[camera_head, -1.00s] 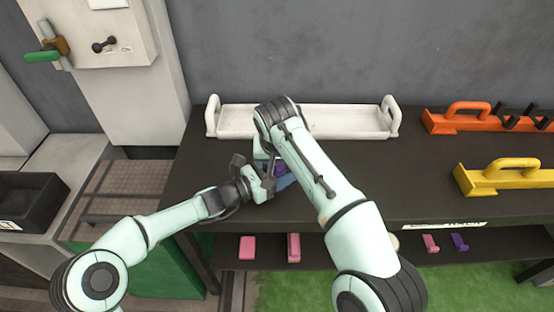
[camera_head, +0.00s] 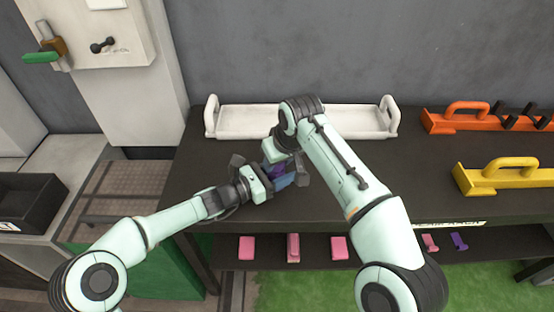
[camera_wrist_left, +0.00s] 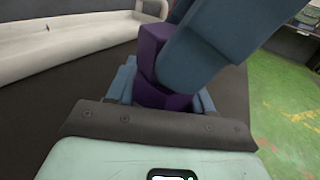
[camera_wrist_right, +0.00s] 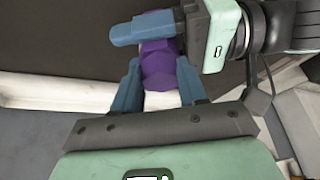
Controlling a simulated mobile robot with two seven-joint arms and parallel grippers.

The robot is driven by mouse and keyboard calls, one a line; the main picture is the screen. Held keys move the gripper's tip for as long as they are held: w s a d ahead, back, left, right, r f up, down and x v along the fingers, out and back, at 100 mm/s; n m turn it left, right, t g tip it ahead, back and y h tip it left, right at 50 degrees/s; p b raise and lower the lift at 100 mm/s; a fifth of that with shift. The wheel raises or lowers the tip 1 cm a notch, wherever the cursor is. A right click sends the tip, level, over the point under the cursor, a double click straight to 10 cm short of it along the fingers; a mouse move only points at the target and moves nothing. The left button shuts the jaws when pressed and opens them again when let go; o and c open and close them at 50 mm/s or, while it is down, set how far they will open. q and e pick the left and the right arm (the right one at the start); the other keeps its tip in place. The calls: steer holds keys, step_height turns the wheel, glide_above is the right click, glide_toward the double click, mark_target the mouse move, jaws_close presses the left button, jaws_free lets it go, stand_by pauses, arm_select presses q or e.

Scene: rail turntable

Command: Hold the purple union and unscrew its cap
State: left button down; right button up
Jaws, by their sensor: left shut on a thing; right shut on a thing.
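The purple union (camera_head: 277,170) is above the black bench, between my two grippers and partly hidden by them. My left gripper (camera_head: 272,179) is shut on its lower part from the left. My right gripper (camera_head: 276,163) is shut on its upper part from above. In the left wrist view the union (camera_wrist_left: 152,48) stands between my blue fingers, and a large blue finger of my right gripper crosses in front of it. In the right wrist view it (camera_wrist_right: 158,62) sits between my right fingers, with a left finger (camera_wrist_right: 142,27) across it. The seam of the cap cannot be made out.
A white tray (camera_head: 250,125) with end handles lies behind my grippers. An orange holder (camera_head: 455,124) and a yellow holder (camera_head: 490,180) lie at right. Pink pieces (camera_head: 246,247) and a purple piece (camera_head: 460,241) lie on the lower shelf. The bench middle right is clear.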

stand_by(0.3)
steer(key=n, duration=0.2)
steer(key=n+g+y, duration=0.1)
steer(key=n, duration=0.1)
steer(key=shift+w+d+f, duration=0.1)
steer(key=shift+w+d, duration=0.05)
steer(key=shift+w, duration=0.05)
steer(key=shift+n+g+y, duration=0.3)
steer(key=shift+n+g, duration=0.1)
steer(key=shift+n, duration=0.7)
steer(key=o, duration=1.3)
steer(key=shift+o, duration=0.2)
